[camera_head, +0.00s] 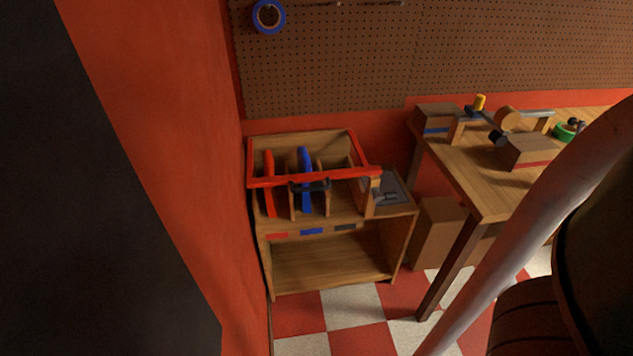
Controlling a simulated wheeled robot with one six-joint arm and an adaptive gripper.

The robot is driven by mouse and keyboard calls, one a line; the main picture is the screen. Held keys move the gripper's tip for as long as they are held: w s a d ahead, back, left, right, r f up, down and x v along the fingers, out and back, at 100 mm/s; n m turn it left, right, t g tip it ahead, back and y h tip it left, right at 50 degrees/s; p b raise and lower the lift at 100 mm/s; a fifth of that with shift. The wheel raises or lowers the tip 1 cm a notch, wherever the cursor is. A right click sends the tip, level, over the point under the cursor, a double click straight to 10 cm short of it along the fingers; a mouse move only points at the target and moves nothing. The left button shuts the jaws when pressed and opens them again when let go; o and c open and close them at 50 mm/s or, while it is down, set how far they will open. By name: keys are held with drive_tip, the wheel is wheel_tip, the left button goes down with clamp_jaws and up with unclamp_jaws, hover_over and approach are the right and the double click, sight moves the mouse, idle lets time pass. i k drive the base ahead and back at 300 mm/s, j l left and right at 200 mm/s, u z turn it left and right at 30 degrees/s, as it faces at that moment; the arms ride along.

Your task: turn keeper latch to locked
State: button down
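A small wooden cabinet (328,227) stands by the red wall, left of the workbench. The bar's right end meets a wooden post (369,200). A small grey part (388,194) sits beside this post on a dark plate (397,186). I cannot tell whether the keeper latch is this part or a piece at the bar's end, nor its setting. My gripper is out of view; only part of my arm shows at the right.
A red board (269,185) and a blue board (305,180) stand upright inside the frame. A workbench (480,190) with several wooden devices is at the right. A dark panel and red wall close off the left. Checkered floor (350,305) is open in front.

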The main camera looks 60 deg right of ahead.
sight(387, 196)
drive_tip(key=z, duration=1.6)
